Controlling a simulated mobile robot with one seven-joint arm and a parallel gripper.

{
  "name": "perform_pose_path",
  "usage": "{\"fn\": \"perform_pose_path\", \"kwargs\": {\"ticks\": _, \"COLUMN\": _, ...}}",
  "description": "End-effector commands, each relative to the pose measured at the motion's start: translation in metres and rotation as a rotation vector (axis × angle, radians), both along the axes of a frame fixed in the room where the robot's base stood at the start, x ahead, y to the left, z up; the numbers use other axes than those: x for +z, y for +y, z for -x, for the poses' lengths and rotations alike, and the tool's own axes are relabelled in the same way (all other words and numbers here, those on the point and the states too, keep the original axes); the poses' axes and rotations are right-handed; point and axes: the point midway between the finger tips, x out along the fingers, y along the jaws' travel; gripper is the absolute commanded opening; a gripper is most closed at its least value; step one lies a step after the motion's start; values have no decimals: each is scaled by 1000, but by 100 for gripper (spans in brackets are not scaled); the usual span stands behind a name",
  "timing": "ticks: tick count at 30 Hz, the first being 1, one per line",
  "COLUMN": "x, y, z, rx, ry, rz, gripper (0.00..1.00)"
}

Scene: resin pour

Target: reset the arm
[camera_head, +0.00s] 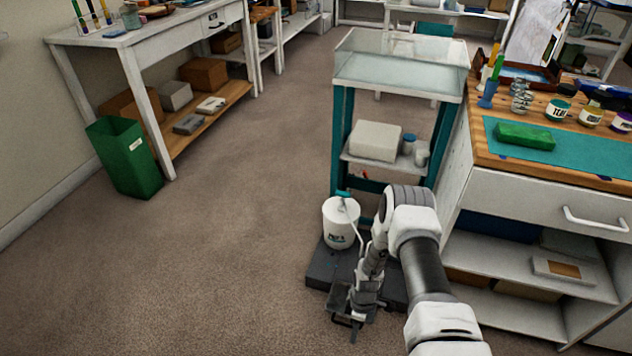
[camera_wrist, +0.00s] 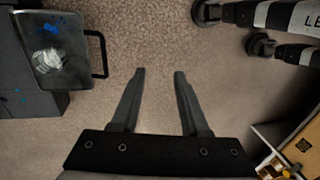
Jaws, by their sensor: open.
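My arm reaches down from the right of the head view, and my gripper (camera_head: 353,325) hangs low over the carpet in front of the dark base. In the wrist view my gripper (camera_wrist: 159,73) has its two fingers wide apart with only carpet between them. It holds nothing. A dark square container with a side handle (camera_wrist: 75,72) lies left of the fingers, apart from them, with blue spots and a pale patch on it.
A white bucket (camera_head: 340,225) stands on a dark low base (camera_head: 320,265) beside my arm. Behind it is a teal cart (camera_head: 400,72). A workbench (camera_head: 540,190) with open shelves is close on the right. A green bin (camera_head: 125,160) stands left. The carpet at left centre is clear.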

Motion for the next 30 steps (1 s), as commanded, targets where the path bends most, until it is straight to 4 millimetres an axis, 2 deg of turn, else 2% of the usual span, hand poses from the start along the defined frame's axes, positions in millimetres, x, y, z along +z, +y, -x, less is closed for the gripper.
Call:
{"fn": "perform_pose_path", "kwargs": {"ticks": 2, "x": 0, "y": 0, "z": 0, "rx": 0, "ry": 0, "rz": 0, "gripper": 45}}
{"fn": "perform_pose_path", "kwargs": {"ticks": 8, "x": 65, "y": -5, "z": -43, "rx": -73, "ry": -50, "rz": 28, "gripper": 45}}
{"fn": "perform_pose_path", "kwargs": {"ticks": 14, "x": 145, "y": -10, "z": -79, "rx": -171, "ry": -105, "rz": 56, "gripper": 45}}
{"fn": "perform_pose_path", "kwargs": {"ticks": 18, "x": 207, "y": -14, "z": -96, "rx": -250, "ry": -145, "rz": 75, "gripper": 45}}
{"fn": "perform_pose_path", "kwargs": {"ticks": 24, "x": 293, "y": -17, "z": -107, "rx": -363, "ry": -204, "rz": 91, "gripper": 45}}
{"fn": "perform_pose_path", "kwargs": {"ticks": 30, "x": 374, "y": -20, "z": -101, "rx": -483, "ry": -263, "rz": 98, "gripper": 45}}
